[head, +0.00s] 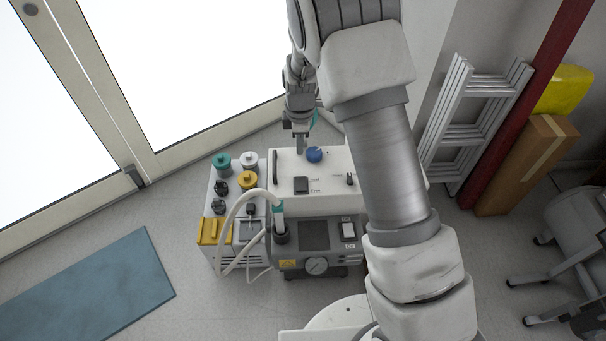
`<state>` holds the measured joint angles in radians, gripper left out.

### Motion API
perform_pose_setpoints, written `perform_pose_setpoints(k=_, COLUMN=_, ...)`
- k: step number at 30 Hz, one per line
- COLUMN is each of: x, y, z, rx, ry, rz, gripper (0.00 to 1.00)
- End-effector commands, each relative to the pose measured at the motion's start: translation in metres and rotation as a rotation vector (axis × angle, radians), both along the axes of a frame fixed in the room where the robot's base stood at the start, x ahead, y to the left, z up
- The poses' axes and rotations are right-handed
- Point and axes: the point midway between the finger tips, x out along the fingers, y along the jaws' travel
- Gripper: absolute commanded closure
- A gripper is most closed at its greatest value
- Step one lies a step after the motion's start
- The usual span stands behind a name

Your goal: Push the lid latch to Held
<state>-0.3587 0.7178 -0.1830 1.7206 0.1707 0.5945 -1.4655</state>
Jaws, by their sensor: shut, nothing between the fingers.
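The dental compressor unit (284,166) has a cream top panel on a grey lower body. A dark square control (301,185) and a small black lever-like control (350,179) sit on the panel, each beside tiny labels. I cannot read the labels, so I cannot tell which control is the lid latch or how it is set. My gripper (300,151) points down at the back edge of the panel, left of a blue knob (314,155). It is shut and holds nothing. I cannot tell whether its tips touch the panel. My arm hides the panel's right part.
A side unit (225,190) with teal, white and yellow caps stands at left, with a pale hose (236,213) looping to the front. A gauge (316,266) is on the front. A ladder (470,125) and cardboard box (525,165) stand right. The left floor is open around a blue mat (95,290).

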Motion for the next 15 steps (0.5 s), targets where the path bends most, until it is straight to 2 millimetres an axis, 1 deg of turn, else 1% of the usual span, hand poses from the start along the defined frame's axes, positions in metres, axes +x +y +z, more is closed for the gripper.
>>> perform_pose_setpoints(k=1, x=0.0005, y=0.0007, z=-0.0054, rx=-0.003, ry=0.002, rz=0.009, gripper=1.00)
perform_pose_setpoints(k=3, x=0.0012, y=0.0011, z=-0.0075, rx=-0.005, ry=0.003, rz=0.017, gripper=1.00)
perform_pose_setpoints(k=12, x=0.0013, y=0.0011, z=-0.0075, rx=-0.005, ry=0.003, rz=0.018, gripper=1.00)
perform_pose_setpoints(k=15, x=0.0014, y=0.0010, z=-0.0109, rx=-0.006, ry=0.004, rz=0.017, gripper=1.00)
